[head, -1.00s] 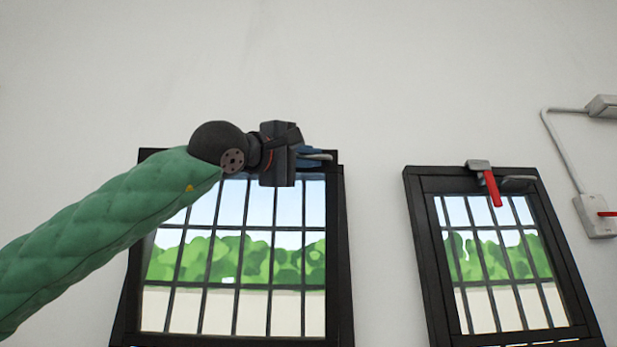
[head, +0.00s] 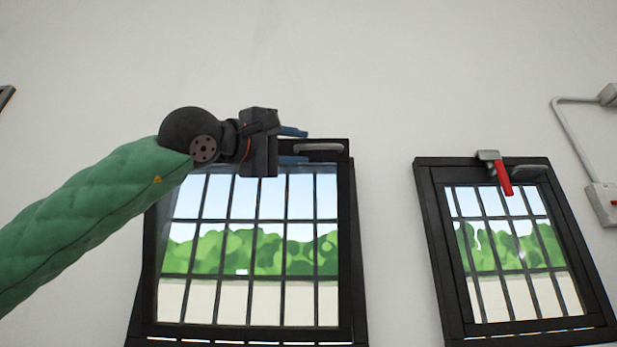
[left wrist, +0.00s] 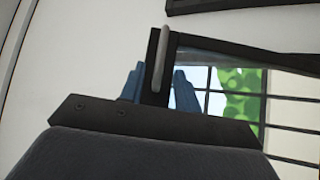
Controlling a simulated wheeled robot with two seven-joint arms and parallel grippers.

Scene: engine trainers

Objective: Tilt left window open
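My left gripper (head: 293,145) is at the window's top edge, left of the handle. Its blue fingers are spread and empty, with a gap to the handle. In the left wrist view, my left gripper (left wrist: 160,85) has the handle and dark top rail between its fingertips. My gripper hides part of the top rail.
A second black window (head: 435,240) is to the right, with a red lever (head: 502,178) and grey handle (head: 530,168) on top. A grey switch box (head: 602,203) with conduit (head: 572,135) is at far right. The wall above is clear.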

